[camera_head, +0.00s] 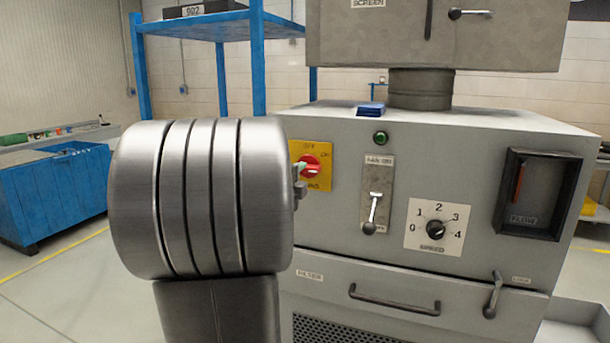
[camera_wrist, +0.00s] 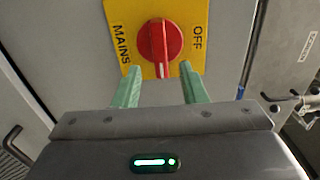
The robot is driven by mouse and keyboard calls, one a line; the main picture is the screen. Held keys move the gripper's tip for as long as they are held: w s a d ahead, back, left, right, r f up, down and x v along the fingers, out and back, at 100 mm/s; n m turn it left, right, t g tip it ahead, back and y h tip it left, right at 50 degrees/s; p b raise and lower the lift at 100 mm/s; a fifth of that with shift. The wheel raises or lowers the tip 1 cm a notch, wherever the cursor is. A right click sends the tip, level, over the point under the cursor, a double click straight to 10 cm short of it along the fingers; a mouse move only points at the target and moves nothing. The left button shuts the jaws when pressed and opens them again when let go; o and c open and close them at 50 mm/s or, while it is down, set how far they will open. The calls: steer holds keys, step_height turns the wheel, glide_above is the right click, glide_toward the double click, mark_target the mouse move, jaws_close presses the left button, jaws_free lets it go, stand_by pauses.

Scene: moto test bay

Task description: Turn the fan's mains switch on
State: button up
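The mains switch is a red rotary knob (camera_head: 311,166) on a yellow plate (camera_head: 322,183), on the left of the grey cabinet's front. In the wrist view the knob (camera_wrist: 160,40) has its handle upright in the picture. Its white mark faces down, about a quarter turn from OFF, which is at right on the plate (camera_wrist: 183,63). MAINS is at left; ON shows only in the head view. My gripper (camera_wrist: 160,88) is open and empty. Its two pale green fingers are apart, just below the knob in the wrist view, with no clear contact.
The cabinet front (camera_head: 340,230) also has a green lamp (camera_head: 380,138), a lever (camera_head: 373,212), a speed dial (camera_head: 435,230) and a drawer handle (camera_head: 394,299). A blue rack (camera_head: 259,70) and blue bin (camera_head: 55,195) stand at left. My arm hides part of the cabinet's left side.

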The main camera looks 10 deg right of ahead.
mark_target(307, 171)
steer(key=v, duration=0.8)
steer(key=shift+s+a, duration=0.25)
steer(key=shift+s, duration=0.05)
steer(key=x, duration=1.4)
steer(key=shift+p, duration=0.3)
steer(key=shift+s, duration=0.1)
